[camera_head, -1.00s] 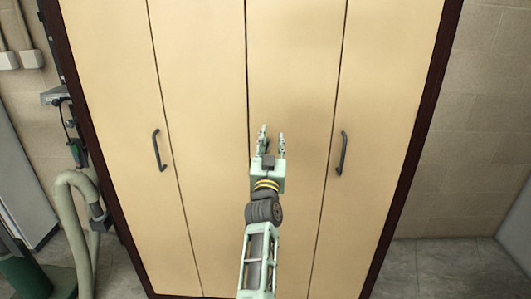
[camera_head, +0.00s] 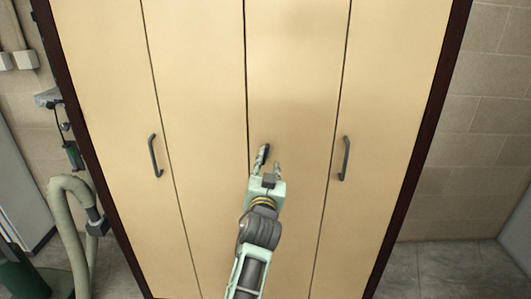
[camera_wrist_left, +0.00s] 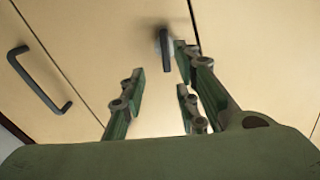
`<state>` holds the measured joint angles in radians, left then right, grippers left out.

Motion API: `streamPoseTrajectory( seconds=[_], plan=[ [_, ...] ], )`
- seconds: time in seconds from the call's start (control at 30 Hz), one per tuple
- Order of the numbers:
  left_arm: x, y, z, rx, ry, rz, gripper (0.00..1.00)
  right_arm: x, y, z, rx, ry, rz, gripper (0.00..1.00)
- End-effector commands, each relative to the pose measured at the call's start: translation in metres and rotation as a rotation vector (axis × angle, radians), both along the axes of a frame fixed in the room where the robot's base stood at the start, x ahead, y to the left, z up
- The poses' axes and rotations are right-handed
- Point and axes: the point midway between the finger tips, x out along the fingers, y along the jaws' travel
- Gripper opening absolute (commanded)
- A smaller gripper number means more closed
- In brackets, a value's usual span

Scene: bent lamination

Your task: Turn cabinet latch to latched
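The tan cabinet (camera_head: 200,90) has a small dark latch (camera_head: 265,150) just right of its centre seam, largely covered by my left gripper in the head view. In the left wrist view the latch (camera_wrist_left: 166,50) is a short dark bar, standing roughly upright in the picture. My left gripper (camera_head: 269,158) is open in front of the door. In the left wrist view its fingers (camera_wrist_left: 160,65) are spread, with the latch between their tips, closer to the right finger. I cannot tell whether they touch. My right gripper is not in view.
Dark bar handles stand on the left door (camera_head: 155,156) and the right door (camera_head: 344,158); one handle (camera_wrist_left: 40,80) shows in the left wrist view. A thick hose (camera_head: 75,215) hangs left of the cabinet. Floor (camera_head: 430,265) at the right is clear.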

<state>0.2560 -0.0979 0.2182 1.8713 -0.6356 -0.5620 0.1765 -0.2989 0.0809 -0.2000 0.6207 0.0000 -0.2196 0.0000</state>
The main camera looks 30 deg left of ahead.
Motion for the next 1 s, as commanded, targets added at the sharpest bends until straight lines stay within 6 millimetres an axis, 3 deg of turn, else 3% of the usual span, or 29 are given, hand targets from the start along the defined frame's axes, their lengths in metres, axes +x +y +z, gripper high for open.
streamPoseTrajectory(
  seconds=[0.17, 0.6, 1.0],
  plan=[
    [-0.006, 0.006, -0.001, -0.002, 0.013, 0.035, 0.29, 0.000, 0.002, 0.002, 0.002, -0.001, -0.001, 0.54],
    [0.048, 0.038, 0.000, -0.003, 0.013, 0.035, 0.29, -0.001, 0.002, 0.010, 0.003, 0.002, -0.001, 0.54],
    [0.057, 0.043, -0.001, -0.004, 0.012, 0.033, 0.29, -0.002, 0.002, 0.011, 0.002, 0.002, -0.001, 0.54]
  ],
)
